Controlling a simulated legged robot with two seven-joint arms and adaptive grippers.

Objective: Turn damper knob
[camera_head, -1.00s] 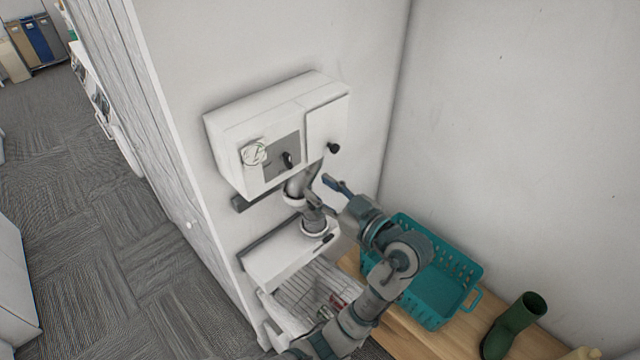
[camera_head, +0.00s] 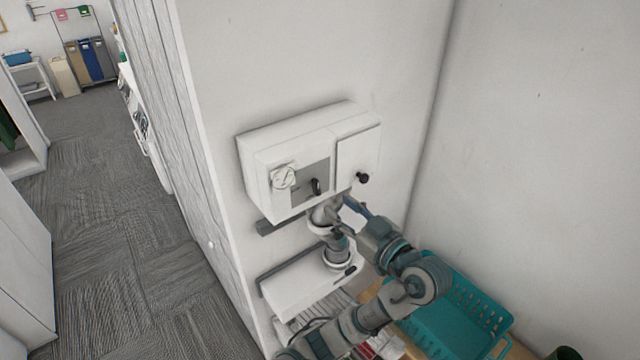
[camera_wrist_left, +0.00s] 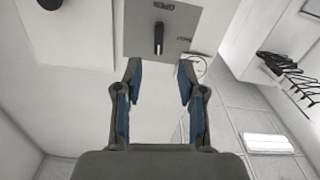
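The damper knob (camera_head: 316,187) is a black lever handle on a grey panel on the front of a white wall box (camera_head: 290,150). In the left wrist view the knob (camera_wrist_left: 158,38) points along the line between my fingers, just beyond the fingertips. My left gripper (camera_head: 343,205) is just below and right of the knob in the head view. In the left wrist view my left gripper (camera_wrist_left: 160,82) is open, with nothing between its fingers and a gap to the knob. My right gripper is not in view.
A round dial (camera_head: 284,177) sits left of the knob, and a round black knob (camera_head: 362,178) is on the box door at right. A pipe (camera_head: 335,243) runs below the box to a lower white unit (camera_head: 300,285). A teal basket (camera_head: 450,325) stands at lower right.

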